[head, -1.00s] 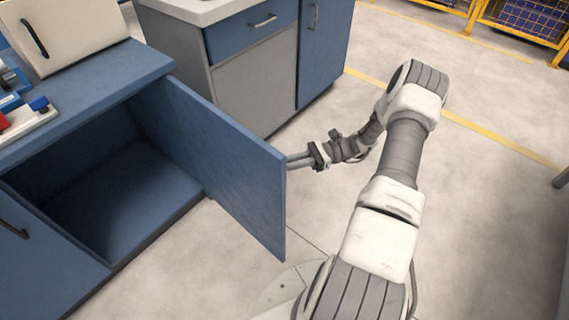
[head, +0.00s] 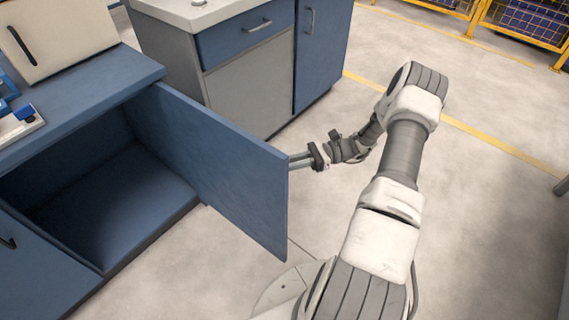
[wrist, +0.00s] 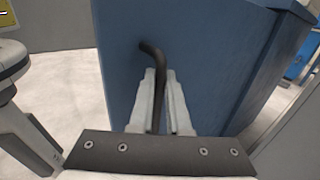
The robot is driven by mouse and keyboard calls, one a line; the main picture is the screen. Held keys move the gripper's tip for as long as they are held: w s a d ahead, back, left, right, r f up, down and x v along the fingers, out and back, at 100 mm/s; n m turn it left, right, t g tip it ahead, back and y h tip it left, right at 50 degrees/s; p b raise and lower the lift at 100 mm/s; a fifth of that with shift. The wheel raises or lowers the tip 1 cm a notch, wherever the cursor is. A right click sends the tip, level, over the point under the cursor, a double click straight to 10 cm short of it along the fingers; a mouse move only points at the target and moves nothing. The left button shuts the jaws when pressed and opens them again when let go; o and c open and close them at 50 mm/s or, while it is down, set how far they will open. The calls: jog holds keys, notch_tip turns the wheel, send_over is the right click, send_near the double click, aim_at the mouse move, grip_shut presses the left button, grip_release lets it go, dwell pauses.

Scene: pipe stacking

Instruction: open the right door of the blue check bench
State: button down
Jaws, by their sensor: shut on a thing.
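The blue check bench (head: 95,92) stands at the left in the head view. Its right door (head: 225,170) is swung wide open, showing an empty-looking blue compartment (head: 110,200). My gripper (head: 291,161) is at the outer face of the door near its free edge; the door hides the fingertips in the head view. In the wrist view, the two fingers (wrist: 161,105) are shut on the dark door handle (wrist: 152,52), which runs between them. The blue door panel (wrist: 120,60) fills the space behind the handle.
A grey and blue cabinet (head: 245,95) with a light top stands behind the door. A cream case (head: 60,35) and a tray of parts (head: 20,122) lie on the bench top. The floor (head: 480,220) at the right is clear. Yellow fencing (head: 520,25) stands far back.

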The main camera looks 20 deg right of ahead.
jog(key=shift+w+a, duration=0.1)
jog(key=c, duration=0.9)
grip_release()
jog(key=s+d, duration=0.2)
jog(key=d, duration=1.5)
jog(key=shift+s+d+p, duration=0.15)
jog(key=shift+s+p, duration=0.05)
jog(key=shift+p, duration=0.15)
